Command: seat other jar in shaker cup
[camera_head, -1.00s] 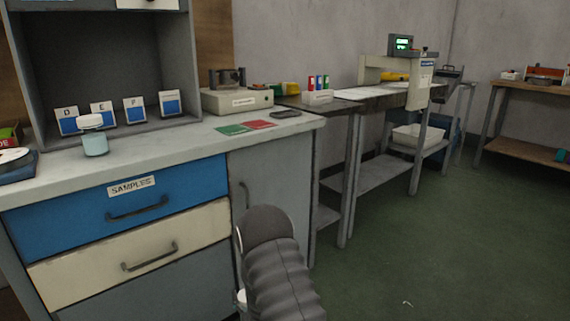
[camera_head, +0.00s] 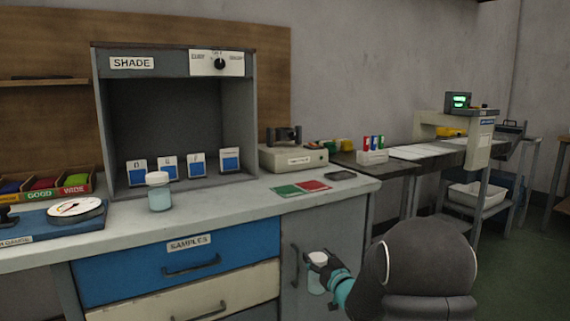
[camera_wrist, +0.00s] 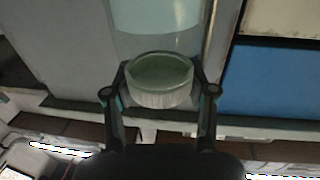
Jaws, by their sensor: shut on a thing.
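My gripper (camera_head: 319,262) is shut on a jar (camera_head: 316,284) with a pale lid, in front of the grey cabinet door and below the counter top. In the wrist view the fingers (camera_wrist: 160,92) close on both sides of the lid (camera_wrist: 161,95), and the clear jar body (camera_wrist: 155,35) extends beyond it. Another jar (camera_head: 160,198) with a white lid and pale blue contents stands upright on the counter before the shade box, well apart from my gripper.
The counter (camera_head: 235,212) holds a green card (camera_head: 288,191), a red card (camera_head: 313,185) and a beige device (camera_head: 292,158). A blue board with a dial (camera_head: 75,208) lies at left. The shade box (camera_head: 180,115) stands behind. A bench with a beige machine (camera_head: 470,140) is at right.

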